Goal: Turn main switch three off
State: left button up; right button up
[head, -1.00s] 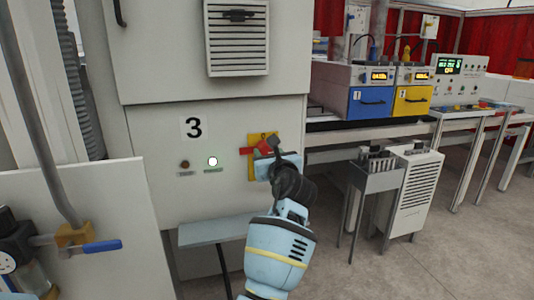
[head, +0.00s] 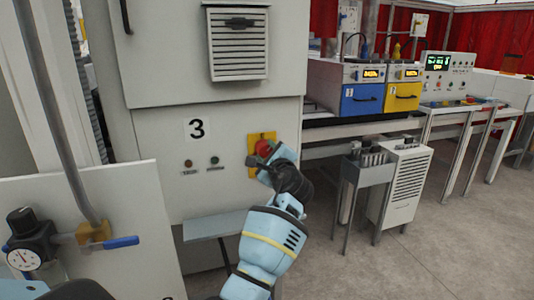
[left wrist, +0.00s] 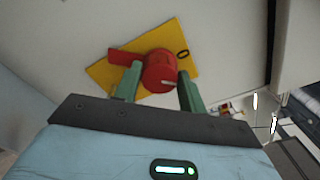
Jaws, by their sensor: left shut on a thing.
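Main switch three is a red rotary knob (head: 263,147) on a yellow plate (head: 253,141) on the grey cabinet front, below the number 3 label (head: 197,129). My left gripper (head: 266,160) is at the knob and partly hides it. In the left wrist view, its green fingers (left wrist: 160,82) are shut on the red knob (left wrist: 160,70), one on each side. There the red handle (left wrist: 124,57) points left, and a 0 mark shows on the right of the yellow plate (left wrist: 184,60). Two indicator lamps (head: 188,163) and (head: 214,160) beside the switch look dark.
A grey ledge (head: 213,226) sticks out below the switch. A panel with a blue-handled valve (head: 121,242) stands at lower left. A metal stand (head: 367,173) and a white vented unit (head: 408,186) stand on the floor to the right.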

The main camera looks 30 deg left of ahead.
pick_arm(q)
jog(key=n, duration=0.3)
jog(key=shift+f+n, duration=0.15)
jog(key=shift+n, duration=0.15)
jog(key=n+b, duration=0.1)
jog(key=n, duration=0.3)
pick_arm(e)
jog(key=shift+s+a+f, duration=0.15)
jog(key=shift+s+f, duration=0.5)
pick_arm(q)
jog(key=shift+n, duration=0.3)
jog(key=o, duration=1)
pick_arm(e)
jog(key=shift+s+f+g, duration=0.1)
jog(key=shift+f+g, duration=0.05)
jog(key=shift+g, duration=0.15)
pick_arm(q)
jog(key=shift+d, duration=0.1)
jog(key=shift+v, duration=3.85)
